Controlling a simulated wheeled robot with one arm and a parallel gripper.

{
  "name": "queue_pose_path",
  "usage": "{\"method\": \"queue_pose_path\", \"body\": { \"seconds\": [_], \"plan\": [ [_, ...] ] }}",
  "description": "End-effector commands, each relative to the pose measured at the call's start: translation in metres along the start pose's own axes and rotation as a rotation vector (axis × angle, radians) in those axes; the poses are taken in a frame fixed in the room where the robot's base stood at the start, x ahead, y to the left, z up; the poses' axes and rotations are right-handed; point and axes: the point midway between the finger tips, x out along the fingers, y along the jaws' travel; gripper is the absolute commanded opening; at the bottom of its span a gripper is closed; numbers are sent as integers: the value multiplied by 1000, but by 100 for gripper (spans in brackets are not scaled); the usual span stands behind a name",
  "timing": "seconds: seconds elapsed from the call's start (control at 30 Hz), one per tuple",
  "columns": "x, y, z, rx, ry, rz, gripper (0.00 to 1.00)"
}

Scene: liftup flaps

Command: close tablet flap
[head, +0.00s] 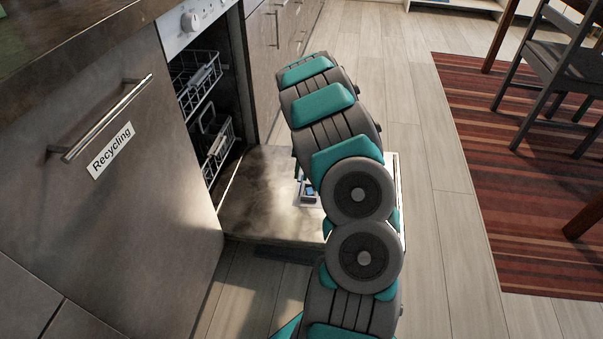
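The dishwasher door (262,190) is folded down flat, its metallic inner face up. A small tablet compartment (309,199) is set in the door, just left of my arm. A blue tablet-like patch (309,190) shows in it, so it looks uncovered. The flap itself is too small and too hidden by my arm to make out. My arm rises from the bottom and covers the right part of the door. My gripper is not visible; it is hidden behind my arm links or out of the picture.
The dishwasher interior with two pulled-in racks (215,143) stands open behind the door. A cabinet labelled Recycling (140,190) is at left, drawers (280,35) beyond. Wooden floor (425,180) is clear at right, up to a striped rug (510,160) and chair (565,70).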

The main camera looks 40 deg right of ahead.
Motion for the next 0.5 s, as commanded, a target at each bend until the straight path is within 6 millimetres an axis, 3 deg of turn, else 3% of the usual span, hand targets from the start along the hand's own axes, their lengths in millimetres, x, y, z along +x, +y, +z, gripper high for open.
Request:
{"method": "queue_pose_path", "body": {
  "seconds": [0.2,0.5],
  "plan": [
    [0,0,0,0,0,0,0],
    [0,0,0,0,0,0,0]
  ]
}}
